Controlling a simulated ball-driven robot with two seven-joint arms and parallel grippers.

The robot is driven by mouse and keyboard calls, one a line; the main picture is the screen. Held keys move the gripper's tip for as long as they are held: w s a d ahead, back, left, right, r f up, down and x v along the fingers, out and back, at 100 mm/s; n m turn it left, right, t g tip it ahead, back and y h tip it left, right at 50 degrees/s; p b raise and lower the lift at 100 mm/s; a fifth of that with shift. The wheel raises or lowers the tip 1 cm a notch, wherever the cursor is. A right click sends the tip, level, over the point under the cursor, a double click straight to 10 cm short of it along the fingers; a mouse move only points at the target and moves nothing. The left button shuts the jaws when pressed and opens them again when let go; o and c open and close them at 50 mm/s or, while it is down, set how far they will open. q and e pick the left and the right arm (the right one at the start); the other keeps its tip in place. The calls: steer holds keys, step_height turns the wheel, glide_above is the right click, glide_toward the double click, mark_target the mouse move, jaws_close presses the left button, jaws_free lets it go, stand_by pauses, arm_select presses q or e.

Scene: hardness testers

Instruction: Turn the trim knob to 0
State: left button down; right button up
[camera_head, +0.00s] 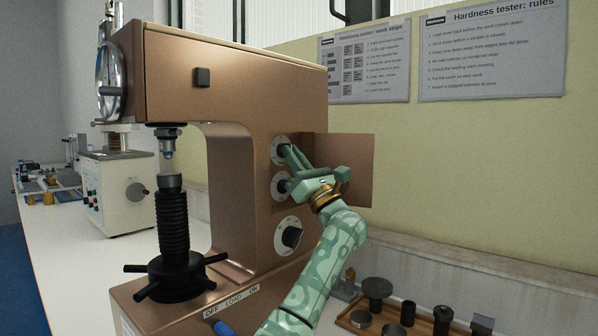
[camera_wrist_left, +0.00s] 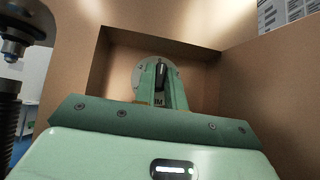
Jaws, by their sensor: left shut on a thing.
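The copper-brown hardness tester (camera_head: 235,75) fills the middle of the head view. Its side panel carries a column of round dials: an upper one (camera_head: 278,145), a middle one (camera_head: 278,186) and a larger lower one with a black knob (camera_head: 291,237). My left gripper (camera_head: 290,153) reaches in from the right, with its fingers at the upper dial. In the left wrist view its fingers close on a black knob (camera_wrist_left: 161,76) on a pale round dial (camera_wrist_left: 146,70). Letters ending in "IM" show below it. The dial's marks are mostly hidden or too small to read.
A brown panel (camera_head: 357,160) stands out from the tester's side, close beside my left gripper. A wooden tray (camera_head: 365,325) with several dark parts lies at the lower right. A black spindle with a handwheel (camera_head: 175,275) stands at the front.

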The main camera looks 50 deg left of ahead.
arm_select(q)
steer(key=shift+f+n, duration=0.1)
steer(key=shift+n, duration=0.2)
steer(key=c, duration=1.5)
jaws_free()
steer(key=shift+d, duration=0.1)
steer(key=shift+o, duration=0.2)
steer(key=v, duration=1.6)
steer(key=shift+w+f+p, duration=0.2)
steer(key=shift+p, duration=0.25)
